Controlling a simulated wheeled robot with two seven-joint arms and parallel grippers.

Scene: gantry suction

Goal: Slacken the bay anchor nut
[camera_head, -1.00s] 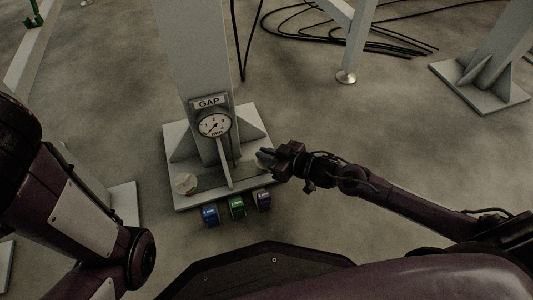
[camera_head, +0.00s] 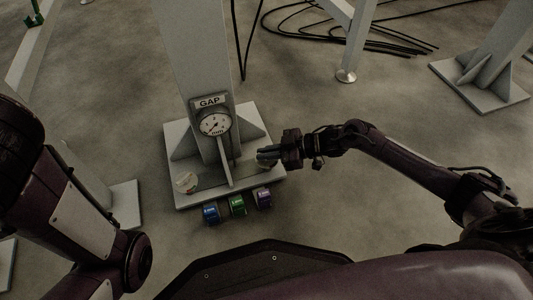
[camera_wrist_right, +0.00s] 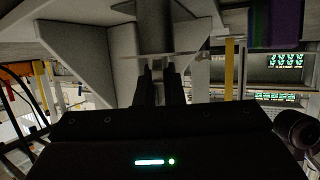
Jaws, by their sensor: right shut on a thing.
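A grey column base plate (camera_head: 205,200) stands on the floor ahead of me. A pale round anchor fitting (camera_head: 186,183) with coloured marks sits on its front left corner. My right gripper (camera_head: 266,155) is over the plate's right side, its fingers shut on the anchor nut there; the nut is mostly hidden by the fingers. In the right wrist view, the two dark fingers (camera_wrist_right: 160,80) are close together below a grey plate-like part. A dial gauge (camera_head: 214,124) labelled GAP is on the column. My left arm shows at the left, but its gripper is out of view.
Blue (camera_head: 211,214), green (camera_head: 237,205) and purple (camera_head: 264,198) blocks line the plate's front edge. Black cables (camera_head: 345,35) lie behind. The floor right of the plate is clear.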

